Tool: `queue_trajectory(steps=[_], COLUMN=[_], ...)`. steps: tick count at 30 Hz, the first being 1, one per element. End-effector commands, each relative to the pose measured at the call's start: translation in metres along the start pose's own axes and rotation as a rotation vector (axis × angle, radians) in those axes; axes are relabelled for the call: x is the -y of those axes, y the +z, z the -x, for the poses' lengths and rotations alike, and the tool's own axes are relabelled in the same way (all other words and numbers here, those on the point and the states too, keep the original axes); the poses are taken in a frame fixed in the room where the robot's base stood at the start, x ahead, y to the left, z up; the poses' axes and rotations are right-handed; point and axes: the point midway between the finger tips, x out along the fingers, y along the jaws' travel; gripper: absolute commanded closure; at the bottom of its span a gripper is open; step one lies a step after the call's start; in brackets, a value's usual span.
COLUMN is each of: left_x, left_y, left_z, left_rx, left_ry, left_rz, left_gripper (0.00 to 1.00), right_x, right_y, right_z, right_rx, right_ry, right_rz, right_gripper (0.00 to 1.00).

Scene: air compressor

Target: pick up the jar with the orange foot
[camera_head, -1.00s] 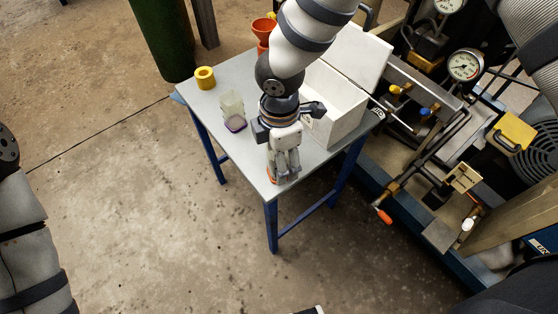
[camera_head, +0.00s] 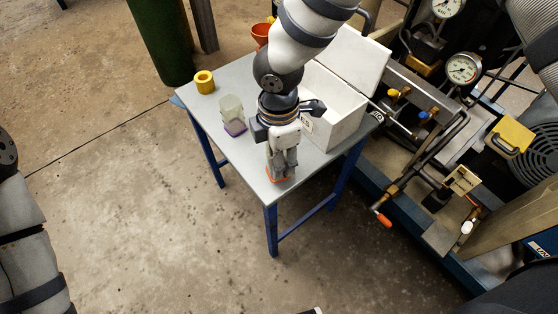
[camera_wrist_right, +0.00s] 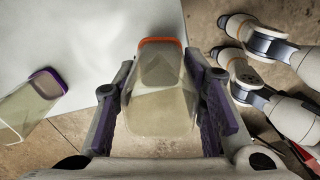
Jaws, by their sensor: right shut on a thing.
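The jar with the orange foot is a clear, slightly tinted jar (camera_wrist_right: 160,100) with an orange rim-like foot. In the right wrist view it sits between the fingers of my right gripper (camera_wrist_right: 163,112), which is shut on it. In the head view my right gripper (camera_head: 283,163) points down near the table's front corner, and the orange foot (camera_head: 279,181) shows at its tips. The fingers hide most of the jar there. I cannot tell whether the foot touches the tabletop. My left gripper is outside the views.
A similar jar with a purple foot (camera_head: 233,118) stands to the left; it also shows in the right wrist view (camera_wrist_right: 28,104). The grey table (camera_head: 221,80) also holds a yellow ring (camera_head: 204,82), an orange funnel (camera_head: 261,33) and an open white box (camera_head: 341,113). Compressor pipework lies right.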

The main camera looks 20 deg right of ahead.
Motion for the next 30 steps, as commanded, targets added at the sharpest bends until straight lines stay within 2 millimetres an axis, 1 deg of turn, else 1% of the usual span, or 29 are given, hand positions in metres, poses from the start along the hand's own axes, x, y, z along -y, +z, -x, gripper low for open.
queue_trajectory(steps=[1,2,6,7,9,12,15,18,22,30], left_x=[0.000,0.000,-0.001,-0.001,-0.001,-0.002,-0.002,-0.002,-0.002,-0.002], left_y=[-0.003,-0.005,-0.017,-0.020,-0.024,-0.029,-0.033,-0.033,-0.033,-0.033], left_z=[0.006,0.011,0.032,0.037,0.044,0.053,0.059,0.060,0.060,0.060], left_rx=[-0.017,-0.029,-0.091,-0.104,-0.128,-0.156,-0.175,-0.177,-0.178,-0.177], left_ry=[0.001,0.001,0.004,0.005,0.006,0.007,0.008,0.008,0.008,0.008], left_rz=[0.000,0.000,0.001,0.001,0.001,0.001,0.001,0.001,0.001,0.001], left_gripper=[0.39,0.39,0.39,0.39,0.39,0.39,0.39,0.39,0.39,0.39], right_x=[0.001,0.007,0.041,0.049,0.073,0.102,0.122,0.134,0.139,0.140], right_y=[0.000,0.000,-0.001,-0.001,-0.001,-0.002,-0.003,-0.004,-0.004,-0.004], right_z=[0.018,0.026,0.072,0.081,0.089,0.099,0.104,0.107,0.109,0.108], right_rx=[0.000,0.002,0.003,0.003,0.006,0.005,0.003,0.003,0.004,0.004], right_ry=[0.010,0.012,0.023,0.025,0.021,0.018,0.014,0.009,0.009,0.007], right_rz=[-0.001,0.001,0.001,0.001,0.003,0.002,0.002,0.000,0.002,0.003], right_gripper=[0.96,0.96,0.96,0.96,0.96,0.96,0.96,0.96,0.96,0.96])
